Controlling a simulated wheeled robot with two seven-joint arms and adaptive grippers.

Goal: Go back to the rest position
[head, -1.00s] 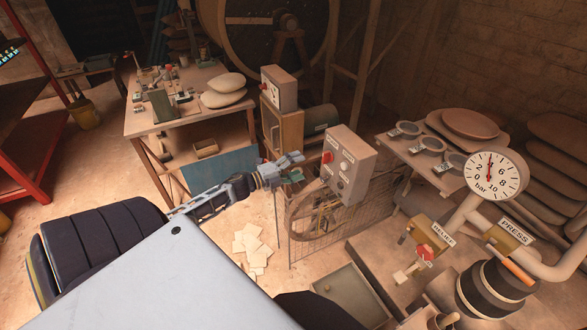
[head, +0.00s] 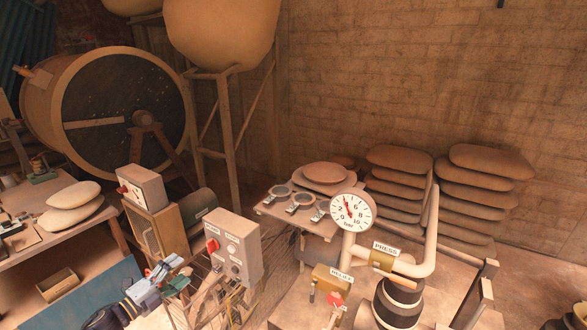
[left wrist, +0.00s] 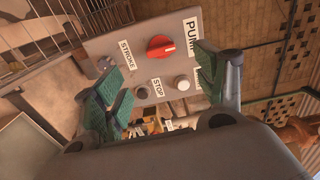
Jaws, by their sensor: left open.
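My left gripper (head: 172,282) is at the lower left in the head view, in front of the grey control box (head: 233,248). Its green-padded fingers are spread, and nothing is between them. In the left wrist view the open fingers (left wrist: 160,90) frame the box's panel (left wrist: 110,47). The panel carries a red knob (left wrist: 161,47) labelled PUMP, a white button (left wrist: 182,83), a dark button, and STROKE and STOP labels. The gripper looks apart from the panel. My right gripper is in neither view.
A gauge (head: 352,211) stands above the pipe marked PRESS, near the yellow RELIEF block (head: 332,279). A second control box (head: 141,186) stands left of the first. Stacked sacks (head: 487,180) line the back wall. A table (head: 60,235) is at the left.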

